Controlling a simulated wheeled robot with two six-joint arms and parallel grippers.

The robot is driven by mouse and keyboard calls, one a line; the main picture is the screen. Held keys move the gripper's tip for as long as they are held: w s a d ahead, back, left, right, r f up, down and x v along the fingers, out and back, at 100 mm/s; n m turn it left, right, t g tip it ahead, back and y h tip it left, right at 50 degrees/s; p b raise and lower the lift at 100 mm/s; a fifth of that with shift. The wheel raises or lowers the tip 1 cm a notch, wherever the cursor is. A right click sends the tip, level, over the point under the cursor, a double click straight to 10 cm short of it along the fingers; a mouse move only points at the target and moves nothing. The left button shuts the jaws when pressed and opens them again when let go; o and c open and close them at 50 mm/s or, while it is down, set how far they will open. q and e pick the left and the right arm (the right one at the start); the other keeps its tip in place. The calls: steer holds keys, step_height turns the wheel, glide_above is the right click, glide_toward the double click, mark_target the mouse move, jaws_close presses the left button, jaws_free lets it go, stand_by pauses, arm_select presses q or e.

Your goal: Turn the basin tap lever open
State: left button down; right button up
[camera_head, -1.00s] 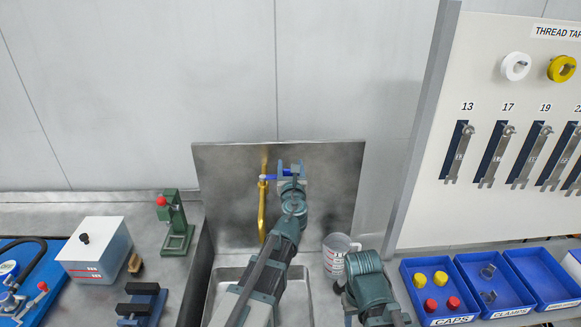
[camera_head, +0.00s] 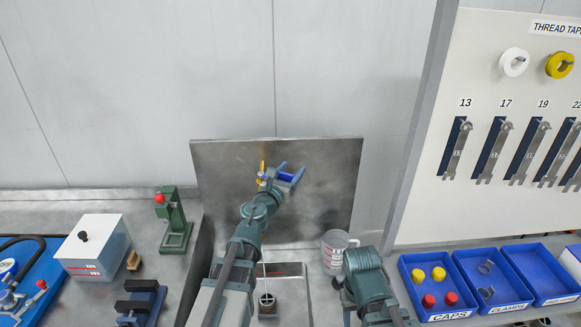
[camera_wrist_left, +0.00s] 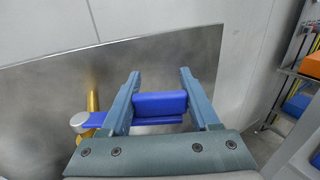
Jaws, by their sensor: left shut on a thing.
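The blue tap lever (camera_head: 287,177) is on the brass tap (camera_head: 262,168) in front of the steel splash panel. My left gripper (camera_head: 291,170) is shut on the lever, its fingers on either side of it. In the left wrist view the blue lever (camera_wrist_left: 160,104) lies between the two fingers of my left gripper (camera_wrist_left: 160,85), and the brass tap (camera_wrist_left: 92,100) shows left of them. My left arm hides the lower spout. A thin pale vertical line stands above a small round-topped object (camera_head: 267,303) in the basin; I cannot tell surely whether it is water.
A grey measuring jug (camera_head: 336,250) stands right of the basin, close to my right arm. A green press with a red knob (camera_head: 174,222) stands to the left. Blue bins (camera_head: 440,268) and a tool board (camera_head: 480,215) are on the right.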

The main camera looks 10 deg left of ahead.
mark_target(287, 177)
arm_select(q)
steer(key=s+m+h, duration=0.1)
steer(key=h, duration=0.1)
steer(key=s+m+g+h, duration=0.1)
steer(key=m+h, duration=0.1)
steer(key=shift+s+a, duration=0.1)
steer(key=m+g+h, duration=0.1)
steer(key=s+h, duration=0.1)
steer(key=s+m+g+h, duration=0.1)
steer(key=shift+a+m+g+h, duration=0.25)
steer(key=shift+m+g+h, duration=0.05)
steer(key=shift+h, duration=0.1)
steer(key=shift+s+a+m+g+h, duration=0.35)
steer(key=shift+s+m+g+h, duration=0.3)
steer(key=shift+m+g+h, duration=0.4)
steer(key=shift+s+a+m+g+h, duration=0.3)
steer(key=shift+s+m+g+h, duration=0.4)
steer(key=shift+g, duration=0.5)
steer(key=shift+s+a+m+g+h, duration=0.35)
steer(key=shift+s+m+g+h, duration=0.2)
steer(key=shift+m+g+h, duration=0.5)
steer(key=shift+g, duration=0.3)
steer(key=shift+c, duration=0.6)
jaws_free()
steer(key=v, duration=1.3)
steer(key=shift+s+a, duration=0.2)
steer(key=shift+a, duration=0.15)
